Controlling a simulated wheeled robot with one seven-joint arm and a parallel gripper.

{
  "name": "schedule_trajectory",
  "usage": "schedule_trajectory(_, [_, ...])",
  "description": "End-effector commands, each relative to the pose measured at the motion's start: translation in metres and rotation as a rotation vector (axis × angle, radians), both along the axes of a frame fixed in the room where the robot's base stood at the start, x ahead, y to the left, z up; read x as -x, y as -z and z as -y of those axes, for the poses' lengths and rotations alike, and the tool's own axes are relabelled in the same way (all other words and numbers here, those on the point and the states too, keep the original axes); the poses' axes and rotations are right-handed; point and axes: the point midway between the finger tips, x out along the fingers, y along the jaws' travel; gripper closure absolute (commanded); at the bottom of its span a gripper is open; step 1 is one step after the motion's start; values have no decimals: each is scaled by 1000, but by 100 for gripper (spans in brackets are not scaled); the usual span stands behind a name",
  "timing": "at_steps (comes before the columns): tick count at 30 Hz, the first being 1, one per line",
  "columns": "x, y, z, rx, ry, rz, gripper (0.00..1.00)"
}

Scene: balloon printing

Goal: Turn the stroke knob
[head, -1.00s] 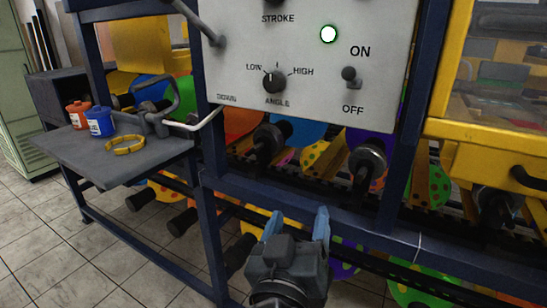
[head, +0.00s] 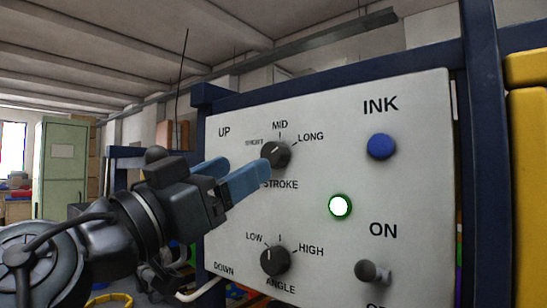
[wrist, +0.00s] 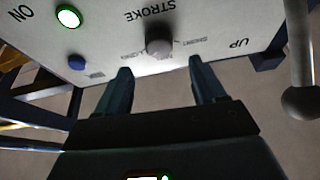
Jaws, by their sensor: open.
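The stroke knob (head: 276,154) is a dark round knob on the white control panel (head: 310,245), among the labels SHORT, MID and LONG and above the word STROKE. Its exact setting is hard to read. My gripper (head: 248,168) is open, with blue fingers pointing at the panel from the left. One finger overlaps the knob's lower left edge in the head view. In the wrist view the knob (wrist: 159,41) lies ahead of the gap between my fingertips (wrist: 160,68), roughly centred. The gap looks empty, and I see no contact.
The angle knob (head: 275,260) is below, with a lit white button (head: 340,205), a blue INK button (head: 381,146) and the ON/OFF switch (head: 371,271) to the right. A lever with a grey ball end (wrist: 302,102) sticks out beside my gripper in the wrist view.

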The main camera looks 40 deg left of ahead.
Motion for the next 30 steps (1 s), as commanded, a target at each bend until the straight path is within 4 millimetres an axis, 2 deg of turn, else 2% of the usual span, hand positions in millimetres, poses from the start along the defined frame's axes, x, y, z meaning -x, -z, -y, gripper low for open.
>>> schedule_trajectory(6, [-33,-15,4,2,3,0,31])
schedule_trajectory(12, [-54,-23,6,1,0,-1,31])
schedule_trajectory(24, [-62,-25,7,1,-1,0,31])
schedule_trajectory(30, [-62,-25,7,1,-1,0,50])
